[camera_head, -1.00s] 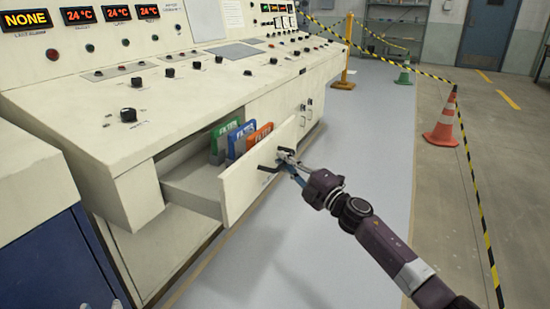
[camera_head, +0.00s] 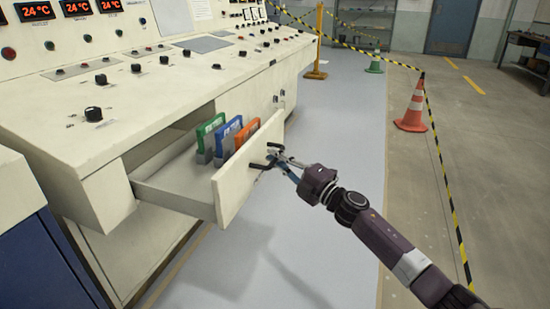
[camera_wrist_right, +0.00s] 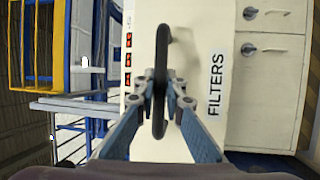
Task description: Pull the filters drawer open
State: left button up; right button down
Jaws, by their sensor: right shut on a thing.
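The filters drawer (camera_head: 236,182) stands well open from the cream console in the head view. Green (camera_head: 208,138), blue (camera_head: 227,138) and orange (camera_head: 247,135) filters stand upright inside it. Its black handle (camera_head: 258,165) is on the drawer front. My right gripper (camera_head: 277,162) is at that handle. In the right wrist view the fingers of my right gripper (camera_wrist_right: 161,98) are closed around the black handle (camera_wrist_right: 161,60), beside the "FILTERS" label (camera_wrist_right: 216,84). My left gripper is not in view.
The cream console (camera_head: 120,95) fills the left, with knobs and displays on it. A blue cabinet (camera_head: 45,265) is at the lower left. The floor in front of the drawer is clear. An orange cone (camera_head: 412,108) and striped tape (camera_head: 445,180) stand to the right.

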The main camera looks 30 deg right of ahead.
jog(key=c, duration=2)
grip_release()
jog(key=v, duration=1.2)
jog(key=shift+a, duration=0.1)
